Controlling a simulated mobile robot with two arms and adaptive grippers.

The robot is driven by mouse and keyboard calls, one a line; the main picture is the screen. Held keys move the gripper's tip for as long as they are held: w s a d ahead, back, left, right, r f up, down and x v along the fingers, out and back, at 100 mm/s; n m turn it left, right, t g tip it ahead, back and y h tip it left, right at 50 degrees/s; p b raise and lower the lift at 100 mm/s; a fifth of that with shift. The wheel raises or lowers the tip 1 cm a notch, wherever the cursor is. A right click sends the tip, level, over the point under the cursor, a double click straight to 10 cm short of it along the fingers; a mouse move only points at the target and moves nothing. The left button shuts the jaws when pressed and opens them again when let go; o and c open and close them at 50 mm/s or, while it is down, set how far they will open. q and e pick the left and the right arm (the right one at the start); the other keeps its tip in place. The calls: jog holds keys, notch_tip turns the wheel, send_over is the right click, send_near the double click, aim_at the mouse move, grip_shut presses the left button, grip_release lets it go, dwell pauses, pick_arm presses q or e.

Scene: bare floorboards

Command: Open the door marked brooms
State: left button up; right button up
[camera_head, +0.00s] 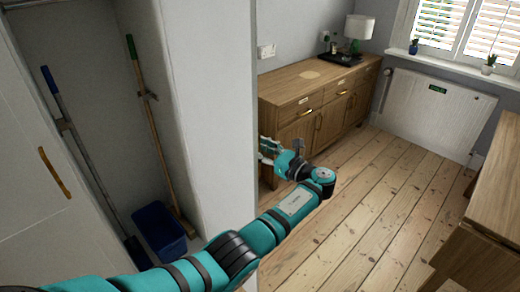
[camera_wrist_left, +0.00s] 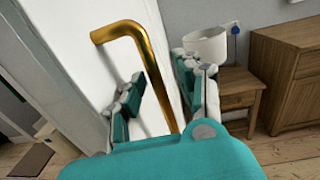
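In the head view the broom closet stands open at the left, with a blue-handled broom (camera_head: 85,160) and a green-tipped wooden-handled one (camera_head: 150,120) inside. A white upright panel (camera_head: 215,110), seemingly the swung-open door, bounds the closet on the right. My left gripper (camera_head: 268,150) is at its far edge, partly hidden behind it. In the left wrist view a brass handle (camera_wrist_left: 150,65) on a white door face (camera_wrist_left: 85,50) lies between the fingers of my left gripper (camera_wrist_left: 160,70). The fingers are apart, with gaps beside the handle. No brooms label is readable. My right gripper is out of view.
Another white door (camera_head: 30,190) with a brass handle is at the left. A blue bin (camera_head: 160,232) sits on the closet floor. A wooden sideboard (camera_head: 300,100) with a lamp stands beyond the panel. Bare floorboards (camera_head: 380,200) are clear; a wooden table (camera_head: 490,220) is at the right.

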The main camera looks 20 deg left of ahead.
pick_arm(q)
jog(key=v, duration=1.1)
jog(key=shift+s+d, duration=0.15)
jog(key=shift+d, duration=0.1)
